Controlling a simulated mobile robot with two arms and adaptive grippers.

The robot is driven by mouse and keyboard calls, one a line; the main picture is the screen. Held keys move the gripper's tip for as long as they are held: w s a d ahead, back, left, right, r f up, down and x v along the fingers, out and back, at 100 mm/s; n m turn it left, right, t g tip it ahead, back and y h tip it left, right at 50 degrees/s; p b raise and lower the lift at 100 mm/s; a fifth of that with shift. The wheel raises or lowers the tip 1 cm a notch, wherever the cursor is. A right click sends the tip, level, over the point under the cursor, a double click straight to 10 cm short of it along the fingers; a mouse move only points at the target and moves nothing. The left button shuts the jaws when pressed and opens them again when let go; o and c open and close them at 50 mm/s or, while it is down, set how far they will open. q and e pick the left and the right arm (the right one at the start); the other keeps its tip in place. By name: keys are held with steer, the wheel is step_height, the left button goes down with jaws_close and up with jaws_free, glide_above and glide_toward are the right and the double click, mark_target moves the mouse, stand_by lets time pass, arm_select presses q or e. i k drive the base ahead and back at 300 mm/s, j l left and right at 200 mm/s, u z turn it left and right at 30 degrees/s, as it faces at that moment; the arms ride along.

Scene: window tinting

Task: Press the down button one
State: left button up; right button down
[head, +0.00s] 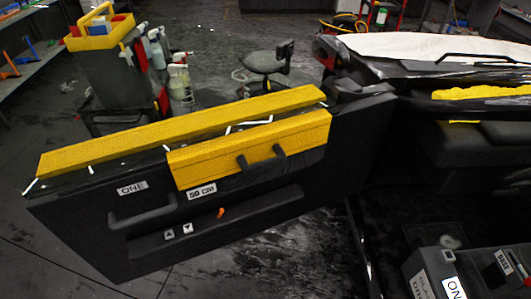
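An open black car door (75,225) spans the left and middle of the head view. On its lower panel sit two small white-marked buttons. The right one, the down button (188,228), carries a down arrow. The left one, the up button (169,234), carries an up arrow. A label reading "ONE" (131,188) is on the door above the left end of a black pull handle (140,216). Neither of my grippers is in view.
Yellow panels (250,148) lie along the door's top, one with a black handle. A small orange piece (221,213) is right of the buttons. A labelled dark box (425,270) stands at bottom right. A stool (265,62) and bottle cart (120,75) stand behind.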

mark_target(169, 234)
steer(key=k+j, duration=0.1)
steer(key=k, duration=0.75)
steer(key=j+z, duration=0.05)
